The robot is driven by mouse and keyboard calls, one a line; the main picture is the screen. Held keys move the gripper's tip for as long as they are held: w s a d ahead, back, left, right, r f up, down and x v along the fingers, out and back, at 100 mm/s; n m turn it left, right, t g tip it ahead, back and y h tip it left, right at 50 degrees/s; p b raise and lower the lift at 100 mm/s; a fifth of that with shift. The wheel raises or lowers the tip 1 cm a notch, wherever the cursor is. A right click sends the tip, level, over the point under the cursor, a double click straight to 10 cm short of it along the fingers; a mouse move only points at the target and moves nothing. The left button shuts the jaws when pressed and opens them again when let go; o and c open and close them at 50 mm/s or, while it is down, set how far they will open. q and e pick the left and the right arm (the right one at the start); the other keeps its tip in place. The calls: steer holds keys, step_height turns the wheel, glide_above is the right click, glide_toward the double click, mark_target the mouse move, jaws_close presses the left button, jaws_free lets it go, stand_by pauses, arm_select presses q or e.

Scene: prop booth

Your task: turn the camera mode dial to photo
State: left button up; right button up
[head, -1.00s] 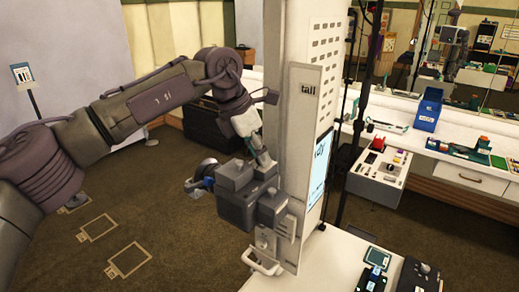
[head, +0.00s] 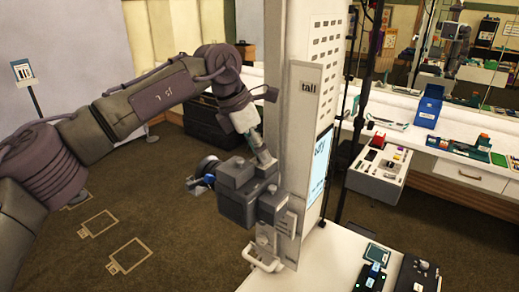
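A dark grey boxy camera (head: 237,206) is fixed to the side of the tall pale column. My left arm reaches in from the left. My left gripper (head: 266,162) points down at the top right of the camera, at or just above it. Its fingertips are small and partly merge with the camera's dark body. I cannot tell whether they touch it or how far apart they are. The mode dial cannot be made out. My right gripper is not in view.
The column's panel (head: 307,130) reads "tall" and carries a lit screen (head: 321,165). A white table (head: 325,260) below holds dark devices. Open carpet lies left.

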arm_select(q)
steer(key=v, duration=1.2)
